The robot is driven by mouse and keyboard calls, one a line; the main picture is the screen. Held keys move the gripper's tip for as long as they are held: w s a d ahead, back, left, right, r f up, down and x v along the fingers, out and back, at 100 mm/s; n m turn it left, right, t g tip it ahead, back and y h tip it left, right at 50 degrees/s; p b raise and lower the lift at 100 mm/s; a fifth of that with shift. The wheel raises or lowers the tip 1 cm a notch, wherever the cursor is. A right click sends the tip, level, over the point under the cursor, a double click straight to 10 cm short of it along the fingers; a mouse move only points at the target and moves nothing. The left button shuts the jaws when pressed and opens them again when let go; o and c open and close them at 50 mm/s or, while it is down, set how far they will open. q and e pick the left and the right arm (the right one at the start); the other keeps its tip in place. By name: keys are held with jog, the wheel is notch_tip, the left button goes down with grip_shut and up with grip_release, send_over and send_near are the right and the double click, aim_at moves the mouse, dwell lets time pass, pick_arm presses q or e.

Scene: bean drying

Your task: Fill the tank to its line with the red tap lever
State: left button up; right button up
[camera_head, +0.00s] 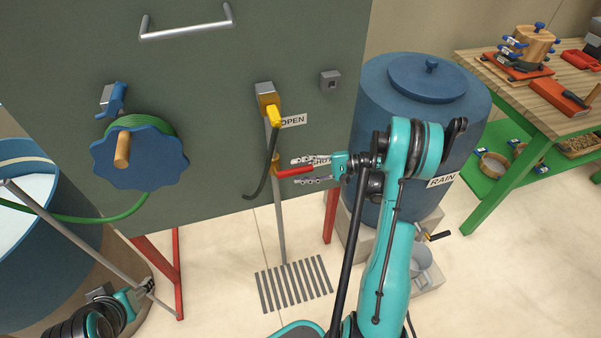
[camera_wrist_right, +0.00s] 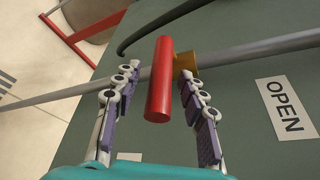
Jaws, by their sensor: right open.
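The red tap lever (camera_head: 294,171) sticks out to the right from a brass tap body on a grey vertical pipe (camera_head: 280,215). My right gripper (camera_head: 299,171) is open, with one finger above and one below the lever. In the right wrist view the lever (camera_wrist_right: 159,85) lies between the two spread fingers (camera_wrist_right: 160,74), with gaps visible on both sides. A blue open tank (camera_head: 30,275) stands at the far left, its inside pale; no fill line can be made out. My left gripper (camera_head: 147,286) is low at the left, its jaws too small to judge.
An OPEN label (camera_head: 292,121) and a partly hidden label are on the dark green panel (camera_head: 220,75). A yellow-handled valve (camera_head: 273,115) with a black hose is above the lever. A blue wheel (camera_head: 160,160) carries a green hose. A blue RAIN barrel (camera_head: 375,110) stands right.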

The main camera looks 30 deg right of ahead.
jog(key=shift+w+a, duration=0.15)
jog(key=shift+a, duration=0.05)
jog(key=shift+c, duration=0.4)
grip_shut()
